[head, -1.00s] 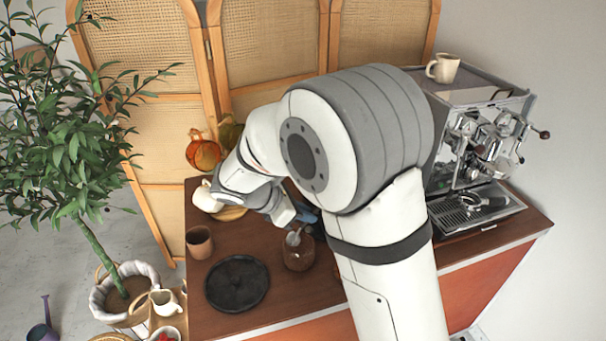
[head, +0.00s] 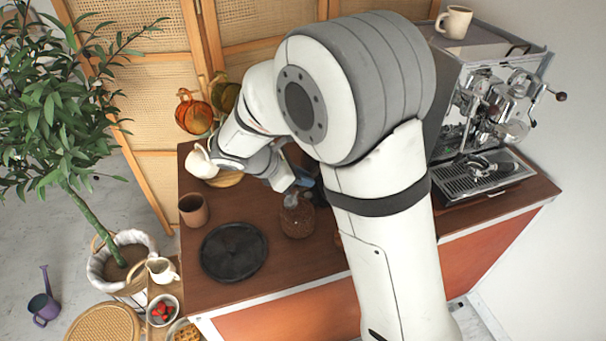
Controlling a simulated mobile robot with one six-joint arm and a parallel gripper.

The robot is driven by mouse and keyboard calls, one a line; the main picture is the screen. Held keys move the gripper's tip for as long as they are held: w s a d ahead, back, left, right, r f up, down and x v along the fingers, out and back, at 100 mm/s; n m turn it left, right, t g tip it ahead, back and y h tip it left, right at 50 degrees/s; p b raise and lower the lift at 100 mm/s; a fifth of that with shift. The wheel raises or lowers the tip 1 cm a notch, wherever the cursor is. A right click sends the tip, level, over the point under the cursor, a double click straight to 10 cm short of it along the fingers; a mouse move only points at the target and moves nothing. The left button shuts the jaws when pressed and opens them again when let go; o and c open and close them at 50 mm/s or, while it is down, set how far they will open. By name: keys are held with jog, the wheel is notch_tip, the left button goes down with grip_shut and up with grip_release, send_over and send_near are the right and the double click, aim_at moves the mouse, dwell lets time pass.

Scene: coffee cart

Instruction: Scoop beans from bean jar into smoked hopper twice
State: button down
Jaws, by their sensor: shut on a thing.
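The bean jar (head: 297,222) is a small clear glass jar with brown beans. It stands on the brown cart top, right of the black round tray. My gripper (head: 294,187) is just above the jar, mostly hidden by my own arm. It is shut on a scoop (head: 291,201), whose pale metal part shows at the jar's mouth. I cannot tell whether the scoop holds beans or how far it is inside the jar. The smoked hopper cannot be made out; my arm covers the part of the cart behind the jar.
A black round tray (head: 234,252) and a brown cup (head: 193,210) stand left of the jar. A cream pitcher (head: 200,161) stands at the back left. The espresso machine (head: 490,110) fills the right end, with a cup (head: 455,21) on top. A plant stands left of the cart.

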notch_tip(320, 180, down, 6)
jog(key=b, duration=0.4)
jog(key=shift+f, duration=0.2)
jog(key=shift+r, duration=0.1)
dwell(0.8)
jog(key=shift+r+p, duration=3.4)
jog(key=shift+r, duration=0.8)
